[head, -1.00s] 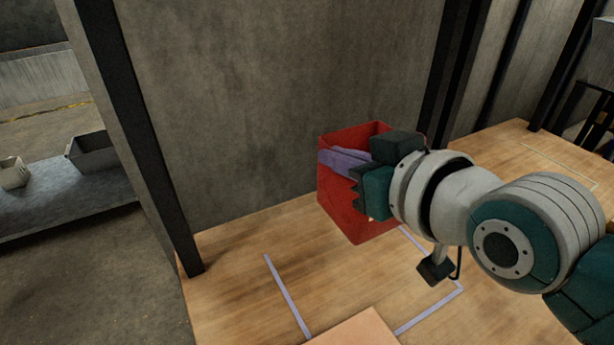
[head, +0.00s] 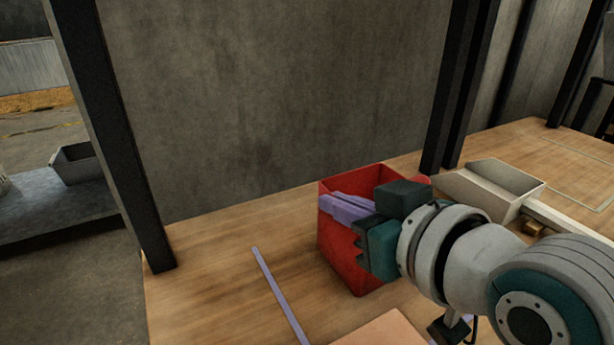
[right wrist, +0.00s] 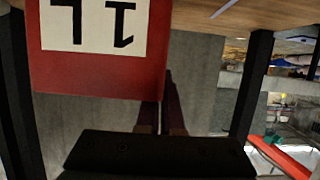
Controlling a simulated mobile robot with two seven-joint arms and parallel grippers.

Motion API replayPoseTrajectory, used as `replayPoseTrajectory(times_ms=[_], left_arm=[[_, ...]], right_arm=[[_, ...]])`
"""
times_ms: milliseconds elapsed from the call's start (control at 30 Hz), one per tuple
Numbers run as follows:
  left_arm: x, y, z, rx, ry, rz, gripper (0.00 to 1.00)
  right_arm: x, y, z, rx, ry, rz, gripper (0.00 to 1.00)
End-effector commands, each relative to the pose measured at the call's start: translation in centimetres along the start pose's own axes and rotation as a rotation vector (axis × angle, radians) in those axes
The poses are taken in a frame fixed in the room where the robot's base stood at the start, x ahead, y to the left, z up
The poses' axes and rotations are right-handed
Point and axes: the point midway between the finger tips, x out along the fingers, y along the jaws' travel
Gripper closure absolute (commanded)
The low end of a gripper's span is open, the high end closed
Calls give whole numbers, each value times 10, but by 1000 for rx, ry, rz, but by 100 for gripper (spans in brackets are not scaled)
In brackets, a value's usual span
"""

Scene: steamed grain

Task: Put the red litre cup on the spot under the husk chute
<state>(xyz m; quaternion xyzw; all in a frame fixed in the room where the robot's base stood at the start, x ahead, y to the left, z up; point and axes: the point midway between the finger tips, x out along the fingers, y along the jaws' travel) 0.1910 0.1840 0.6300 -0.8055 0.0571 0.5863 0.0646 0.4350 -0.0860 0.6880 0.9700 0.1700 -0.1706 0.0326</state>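The red litre cup (head: 345,255) is a square, open-topped box over the wooden table, with its lower end near the tabletop; I cannot tell whether it touches. My right gripper (head: 345,205) has its lavender fingers close together at the cup's upper part and appears shut on it. In the right wrist view the cup's red face (right wrist: 95,85) carries an upside-down white "1L" label (right wrist: 95,22). A lavender line (head: 280,297) marks the table left of the cup. The rest of that marking is hidden by the cup and my arm. I cannot identify the husk chute. My left gripper is not in view.
A cream trough-like piece (head: 490,188) lies on the table to the right, behind my arm. A pale orange board (head: 385,330) is at the near edge. A dark post (head: 125,150) stands left, and a grey wall (head: 270,100) stands behind.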

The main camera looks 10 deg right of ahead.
Motion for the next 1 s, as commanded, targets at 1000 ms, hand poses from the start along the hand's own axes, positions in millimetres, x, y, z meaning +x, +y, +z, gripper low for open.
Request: replayPoseTrajectory(times_ms=[1000], left_arm=[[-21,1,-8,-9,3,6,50]], right_arm=[[-33,0,-5,-2,-4,0,67]])
